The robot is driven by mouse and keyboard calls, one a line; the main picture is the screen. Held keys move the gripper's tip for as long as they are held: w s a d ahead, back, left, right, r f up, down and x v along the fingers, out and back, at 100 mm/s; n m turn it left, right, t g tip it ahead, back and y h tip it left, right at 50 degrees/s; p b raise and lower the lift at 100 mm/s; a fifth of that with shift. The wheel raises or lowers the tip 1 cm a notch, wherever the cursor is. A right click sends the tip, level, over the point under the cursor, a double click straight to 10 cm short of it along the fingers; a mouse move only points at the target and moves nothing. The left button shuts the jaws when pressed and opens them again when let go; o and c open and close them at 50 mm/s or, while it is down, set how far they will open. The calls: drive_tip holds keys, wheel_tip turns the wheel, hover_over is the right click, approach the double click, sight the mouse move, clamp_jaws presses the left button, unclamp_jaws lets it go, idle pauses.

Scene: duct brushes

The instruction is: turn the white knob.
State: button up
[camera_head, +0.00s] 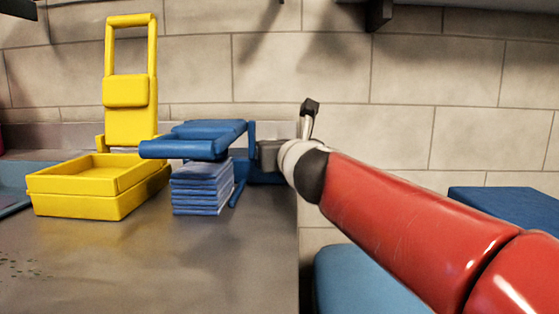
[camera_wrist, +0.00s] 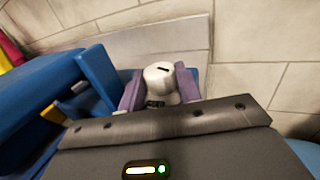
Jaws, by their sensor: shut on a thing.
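The white knob (camera_wrist: 160,78) shows in the wrist view, rounded, with a short dark slot mark on its face. My gripper (camera_wrist: 159,90) has its two purple fingers on either side of the knob, shut on it. A small dark part shows just below the knob. In the head view my gripper (camera_head: 268,156) is at the right side of a blue device (camera_head: 208,136). The knob is hidden there behind my gripper and wrist.
A stack of blue pads (camera_head: 202,188) sits under the blue device's raised top. A yellow tray (camera_head: 95,186) with a tall yellow frame (camera_head: 130,92) stands to the left. The grey counter (camera_head: 150,262) is clear in front. A tiled wall is close behind.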

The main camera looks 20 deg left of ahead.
drive_tip(key=shift+s+a+m+t+h+b, duration=0.15)
drive_tip(key=shift+m+t+h+b, duration=0.3)
drive_tip(key=shift+m+h, duration=0.6)
drive_tip(key=shift+a+m+t+h+b, duration=0.2)
drive_tip(key=shift+m+t+h, duration=0.45)
drive_tip(key=shift+h, duration=1)
drive_tip(key=o, duration=1)
drive_tip(key=shift+d, duration=0.1)
drive_tip(key=shift+c, duration=0.2)
drive_tip(key=shift+s, duration=0.1)
